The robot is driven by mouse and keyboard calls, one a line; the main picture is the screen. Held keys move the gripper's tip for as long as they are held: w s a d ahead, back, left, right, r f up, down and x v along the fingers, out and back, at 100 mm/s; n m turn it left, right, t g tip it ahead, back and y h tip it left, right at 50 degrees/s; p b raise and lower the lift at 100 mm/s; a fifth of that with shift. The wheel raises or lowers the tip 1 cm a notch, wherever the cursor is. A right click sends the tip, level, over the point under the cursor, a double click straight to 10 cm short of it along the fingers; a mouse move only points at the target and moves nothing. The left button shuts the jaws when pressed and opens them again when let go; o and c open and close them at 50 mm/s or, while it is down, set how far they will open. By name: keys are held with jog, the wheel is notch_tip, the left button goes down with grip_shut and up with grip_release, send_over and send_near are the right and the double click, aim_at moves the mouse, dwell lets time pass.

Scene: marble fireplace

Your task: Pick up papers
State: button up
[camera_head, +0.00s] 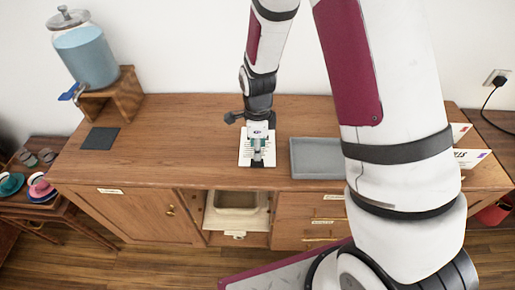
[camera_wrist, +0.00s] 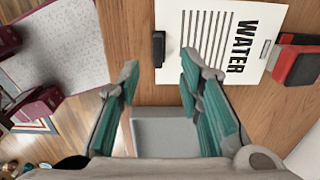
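A white paper sheet (camera_head: 244,158) with printed lines lies flat on the wooden cabinet top. In the wrist view the sheet (camera_wrist: 205,35) carries the large word WATER and a small black piece sits at its left edge (camera_wrist: 158,48). My gripper (camera_head: 257,157) is over this sheet in the head view and hides part of it. In the wrist view my gripper's two teal-padded fingers (camera_wrist: 160,66) are apart with nothing held between them. The right fingertip overlaps the sheet in the picture; I cannot tell whether it touches.
A grey tray (camera_head: 315,158) is right of the sheet; it also shows in the wrist view (camera_wrist: 165,135). Envelope-like papers (camera_head: 468,157) stand at the right, partly behind my arm. A water dispenser (camera_head: 85,52) and dark mat (camera_head: 100,139) are left. A lower compartment (camera_head: 237,222) is open.

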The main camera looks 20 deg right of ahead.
aim_at(268, 153)
jog(key=shift+a+f+p, duration=0.1)
jog(key=shift+f+p, duration=0.3)
jog(key=shift+f, duration=2.55)
jog(key=shift+c, duration=0.5)
grip_shut()
